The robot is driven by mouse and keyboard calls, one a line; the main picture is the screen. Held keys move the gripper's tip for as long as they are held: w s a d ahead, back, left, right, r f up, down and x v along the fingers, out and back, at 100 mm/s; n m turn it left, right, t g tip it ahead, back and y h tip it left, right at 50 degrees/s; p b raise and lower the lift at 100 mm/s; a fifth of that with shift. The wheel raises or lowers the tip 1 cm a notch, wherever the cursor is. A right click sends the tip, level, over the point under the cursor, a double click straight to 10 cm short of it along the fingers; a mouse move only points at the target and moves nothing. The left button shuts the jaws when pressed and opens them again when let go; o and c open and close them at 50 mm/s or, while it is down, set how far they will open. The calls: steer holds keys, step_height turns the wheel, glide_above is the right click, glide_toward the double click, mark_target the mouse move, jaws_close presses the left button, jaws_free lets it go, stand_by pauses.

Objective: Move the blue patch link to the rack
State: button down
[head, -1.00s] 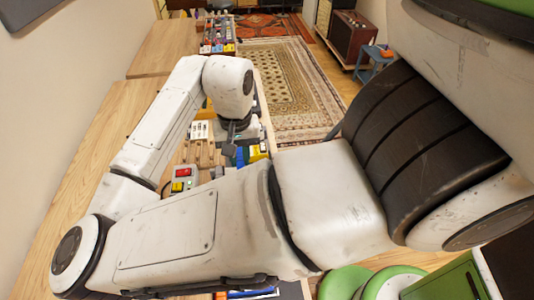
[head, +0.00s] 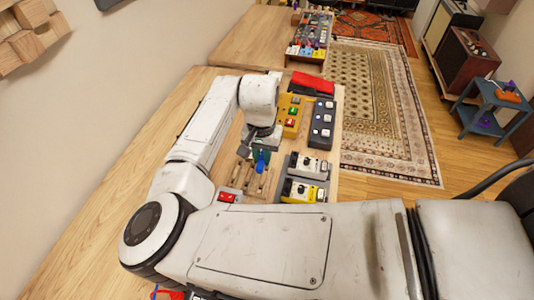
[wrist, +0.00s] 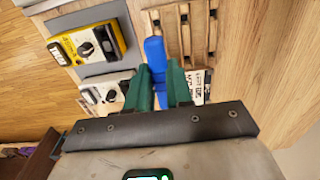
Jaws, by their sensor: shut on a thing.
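The blue patch link (wrist: 155,58) is held between the two green fingers of my gripper (wrist: 164,86) in the wrist view. In the head view the blue link (head: 261,160) hangs below my gripper (head: 258,150) over the bench. A wooden slatted rack (head: 258,183) lies just beneath and nearer than the link. It also shows in the wrist view (wrist: 186,38), beyond the fingertips. I cannot tell whether the link touches the rack.
A yellow meter (wrist: 88,45) and a grey-white meter (wrist: 105,93) lie beside the rack. Yellow (head: 289,116) and dark (head: 322,124) button boxes and a red item (head: 312,83) stand farther along the bench. A red switch box (head: 228,196) sits nearby. The bench's left side (head: 120,175) is clear.

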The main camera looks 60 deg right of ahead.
steer(key=b, duration=0.3)
glide_above(263, 180)
step_height(263, 180, down, 4)
steer(key=shift+w+f, duration=0.1)
steer(key=shift+f+b, duration=0.55)
steer(key=shift+f, duration=0.35)
steer(key=shift+p, duration=0.5)
steer(key=shift+f, duration=1)
stand_by(2.0)
steer(key=c, duration=0.5)
jaws_free()
steer(key=shift+c, duration=0.2)
steer(key=shift+r, duration=0.15)
steer(key=shift+r+p, duration=3.35)
steer(key=shift+p, duration=0.1)
